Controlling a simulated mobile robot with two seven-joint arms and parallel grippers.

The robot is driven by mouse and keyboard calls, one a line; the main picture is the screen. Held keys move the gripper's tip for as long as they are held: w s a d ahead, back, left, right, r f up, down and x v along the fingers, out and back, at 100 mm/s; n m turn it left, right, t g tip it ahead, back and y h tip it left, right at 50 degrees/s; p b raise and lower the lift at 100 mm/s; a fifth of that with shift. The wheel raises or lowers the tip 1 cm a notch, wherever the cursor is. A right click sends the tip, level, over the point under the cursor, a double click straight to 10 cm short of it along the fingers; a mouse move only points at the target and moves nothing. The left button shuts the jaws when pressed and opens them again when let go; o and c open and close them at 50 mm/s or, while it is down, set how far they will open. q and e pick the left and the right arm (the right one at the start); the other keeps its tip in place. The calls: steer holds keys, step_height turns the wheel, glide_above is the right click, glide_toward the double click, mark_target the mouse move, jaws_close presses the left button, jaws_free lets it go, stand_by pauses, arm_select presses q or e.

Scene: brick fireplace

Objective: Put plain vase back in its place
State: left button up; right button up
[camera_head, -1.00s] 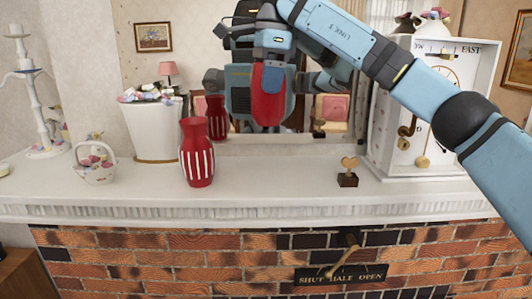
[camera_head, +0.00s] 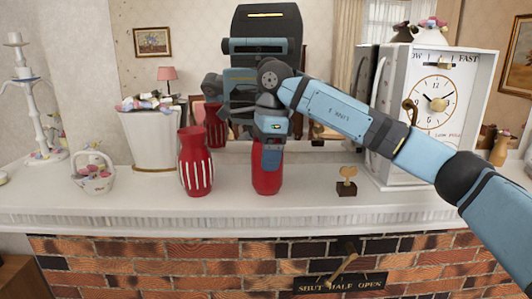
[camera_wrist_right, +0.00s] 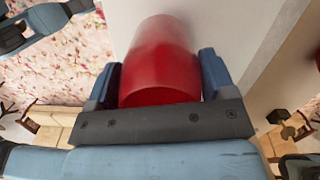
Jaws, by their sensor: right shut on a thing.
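The plain vase (camera_head: 266,168) is solid red and upright. My right gripper (camera_head: 270,136) is shut around its upper part from above. Its base is at or just above the white mantel shelf (camera_head: 120,206); I cannot tell whether it touches. In the right wrist view the plain vase (camera_wrist_right: 160,65) sits between the two blue fingers of my right gripper (camera_wrist_right: 160,84). A red vase with white stripes (camera_head: 195,165) stands on the shelf to its left, with a gap between them. My left gripper is not in view.
A white planter (camera_head: 152,140), a small flower basket (camera_head: 93,180) and a candelabra (camera_head: 38,105) stand on the left. A small key ornament (camera_head: 346,180) and a large white clock (camera_head: 435,110) are on the right. A mirror behind reflects me. The shelf between plain vase and key is clear.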

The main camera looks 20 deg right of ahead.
steer(key=shift+a, duration=0.1)
steer(key=o, duration=1.1)
steer(key=shift+f, duration=0.1)
steer(key=shift+r, duration=0.35)
steer(key=r, duration=0.4)
steer(key=d+r+b, duration=0.1)
steer(key=r, duration=0.6)
steer(key=shift+s+d+r, duration=0.1)
steer(key=shift+d+r, duration=0.1)
steer(key=shift+r, duration=0.1)
